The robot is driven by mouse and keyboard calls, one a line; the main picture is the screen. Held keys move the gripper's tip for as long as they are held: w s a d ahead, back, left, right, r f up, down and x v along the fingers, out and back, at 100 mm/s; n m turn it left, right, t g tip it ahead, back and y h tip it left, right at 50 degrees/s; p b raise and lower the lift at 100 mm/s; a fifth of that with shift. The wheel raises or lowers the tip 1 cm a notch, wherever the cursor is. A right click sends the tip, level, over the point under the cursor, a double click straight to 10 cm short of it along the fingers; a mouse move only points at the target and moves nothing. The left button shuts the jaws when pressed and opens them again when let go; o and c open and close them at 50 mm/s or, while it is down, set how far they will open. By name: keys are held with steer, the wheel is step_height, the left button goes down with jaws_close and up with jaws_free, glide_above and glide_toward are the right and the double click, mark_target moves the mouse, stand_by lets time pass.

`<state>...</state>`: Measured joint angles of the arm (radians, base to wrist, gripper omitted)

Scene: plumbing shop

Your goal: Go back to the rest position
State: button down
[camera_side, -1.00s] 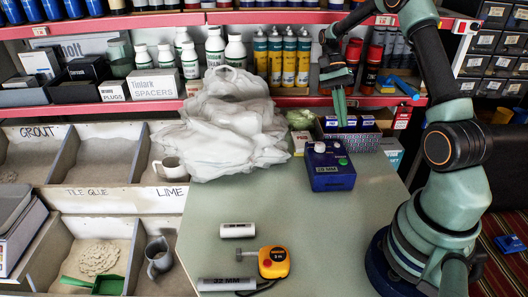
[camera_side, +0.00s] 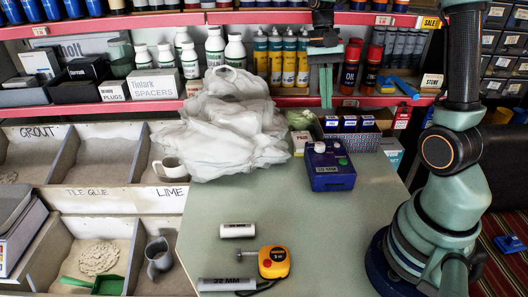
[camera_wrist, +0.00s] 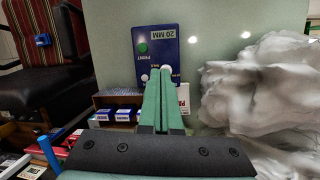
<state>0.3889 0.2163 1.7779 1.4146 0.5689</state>
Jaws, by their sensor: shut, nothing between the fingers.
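My gripper (camera_side: 326,84) is raised in front of the red shelf, above the box of small blue-topped cartons, with its green fingers pointing down. In the wrist view my gripper (camera_wrist: 164,88) shows its two fingers together, with nothing between them. The blue device labelled 20 MM (camera_side: 330,170) sits on the table below, apart from the fingers. It also shows in the wrist view (camera_wrist: 158,48), behind the fingertips.
A white plastic-wrapped heap (camera_side: 230,125) stands left of my gripper. A carton box (camera_side: 366,141) stands at the table's back edge. A tape measure (camera_side: 273,262), a white tube (camera_side: 238,230) and a grey tube (camera_side: 226,284) lie at the front. The table's middle is clear.

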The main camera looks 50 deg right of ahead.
steer(key=s+a+r+n+t, duration=0.1)
steer(key=a+r+n+t, duration=0.1)
steer(key=a+n+t, duration=0.2)
steer(key=s+a+r+n+t+h, duration=0.1)
steer(key=s+a+r+n+t, duration=0.1)
steer(key=a+n+t, duration=0.2)
steer(key=shift+s+a+r+n, duration=0.35)
steer(key=shift+a+n, duration=1.15)
steer(key=shift+a, duration=1.15)
